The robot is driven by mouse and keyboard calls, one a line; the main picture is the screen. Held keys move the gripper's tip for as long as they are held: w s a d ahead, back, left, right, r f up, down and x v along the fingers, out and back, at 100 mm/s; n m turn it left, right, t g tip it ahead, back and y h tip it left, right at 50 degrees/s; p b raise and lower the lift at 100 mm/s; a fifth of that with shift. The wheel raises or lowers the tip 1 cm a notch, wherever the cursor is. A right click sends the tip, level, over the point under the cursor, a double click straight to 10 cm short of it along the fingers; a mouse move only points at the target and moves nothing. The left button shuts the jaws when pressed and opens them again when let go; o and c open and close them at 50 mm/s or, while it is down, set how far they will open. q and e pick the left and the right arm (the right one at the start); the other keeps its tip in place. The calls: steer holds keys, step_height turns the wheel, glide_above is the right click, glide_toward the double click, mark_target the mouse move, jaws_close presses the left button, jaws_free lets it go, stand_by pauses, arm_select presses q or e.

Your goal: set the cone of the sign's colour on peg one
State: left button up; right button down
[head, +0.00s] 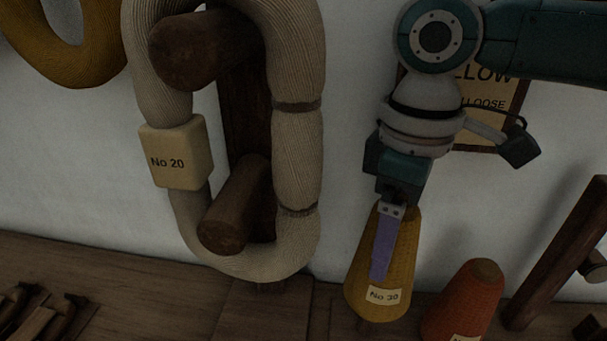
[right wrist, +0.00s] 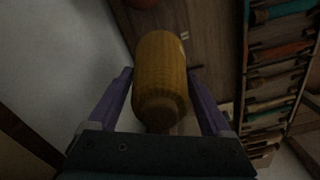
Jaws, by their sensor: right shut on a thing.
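A mustard-yellow cone (head: 404,262) labelled No 30 is upright in the head view, over the wooden shelf. My right gripper (head: 380,274) comes down on it from above and is shut on it, a purple finger along its side. In the right wrist view the yellow cone (right wrist: 160,65) lies between the two purple fingers. An orange-red cone (head: 468,300) stands just right of it in the head view. The sign (head: 487,105) on the wall is partly hidden behind my right arm; the letters "LLOW" and "LOOSE" show. I cannot tell whether the yellow cone rests on a peg. My left gripper is not in view.
A thick cream yarn hank (head: 298,150) with a No 20 tag (head: 175,153) hangs on wooden pegs to the left. A mustard hank (head: 65,50) hangs at upper left. A slanted dark post (head: 560,255) stands at right. Coloured items (right wrist: 275,70) line a rack in the wrist view.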

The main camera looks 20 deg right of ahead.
steer(key=shift+f+b, duration=3.2)
steer(key=shift+f, duration=1.15)
steer(key=shift+c, duration=0.8)
jaws_free()
steer(key=shift+o, duration=0.8)
steer(key=shift+r, duration=0.1)
